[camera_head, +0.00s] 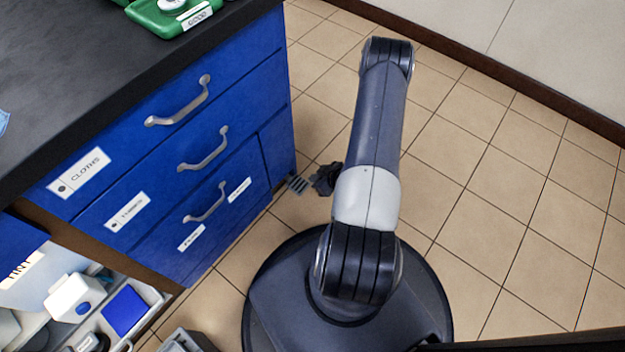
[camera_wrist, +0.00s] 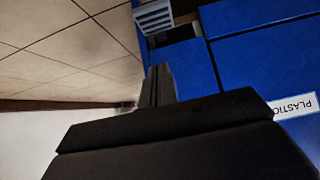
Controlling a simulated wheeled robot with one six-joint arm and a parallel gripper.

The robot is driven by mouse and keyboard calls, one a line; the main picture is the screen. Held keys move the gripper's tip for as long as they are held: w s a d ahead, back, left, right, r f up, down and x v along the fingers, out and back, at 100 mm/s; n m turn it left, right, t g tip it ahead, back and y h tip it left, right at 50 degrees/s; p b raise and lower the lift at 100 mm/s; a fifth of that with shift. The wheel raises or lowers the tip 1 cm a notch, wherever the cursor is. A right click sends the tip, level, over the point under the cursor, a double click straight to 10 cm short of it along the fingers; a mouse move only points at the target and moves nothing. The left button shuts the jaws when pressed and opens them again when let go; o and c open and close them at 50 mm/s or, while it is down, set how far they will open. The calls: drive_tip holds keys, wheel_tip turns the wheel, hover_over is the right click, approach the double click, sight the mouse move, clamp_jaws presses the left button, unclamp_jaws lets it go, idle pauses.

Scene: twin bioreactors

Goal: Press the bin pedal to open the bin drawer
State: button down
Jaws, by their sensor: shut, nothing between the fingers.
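The grey ribbed pedal (camera_head: 299,184) sticks out low at the right end of the blue cabinet, near the floor. It also shows at the top of the wrist view (camera_wrist: 153,17), beside a dark gap under the blue front. The lowest wide drawer (camera_head: 213,215) has a handle and two white labels and looks shut. My gripper (camera_head: 325,180) is a dark shape just right of the pedal, partly hidden by my arm. In the wrist view my gripper (camera_wrist: 159,85) is shut and empty, its fingers pointing toward the pedal with a gap in the picture. I cannot tell the height between them.
The drawers above, labelled CLOTHS (camera_head: 78,172) and another word, are shut, with protruding handles. A green case (camera_head: 172,14) sits on the black worktop (camera_head: 75,70). An open compartment with white items (camera_head: 85,300) is at lower left. Tiled floor (camera_head: 480,190) is clear at right.

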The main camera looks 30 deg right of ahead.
drive_tip(key=b, duration=0.3)
hover_over(297, 183)
drive_tip(key=s+d, duration=0.1)
drive_tip(key=s, duration=0.2)
wheel_tip(297, 183, down, 6)
drive_tip(key=shift+r, duration=0.15)
drive_tip(key=f, duration=0.2)
drive_tip(key=shift+w+f+b, duration=0.2)
drive_tip(key=shift+f+b, duration=0.4)
drive_tip(key=shift+f, duration=0.5)
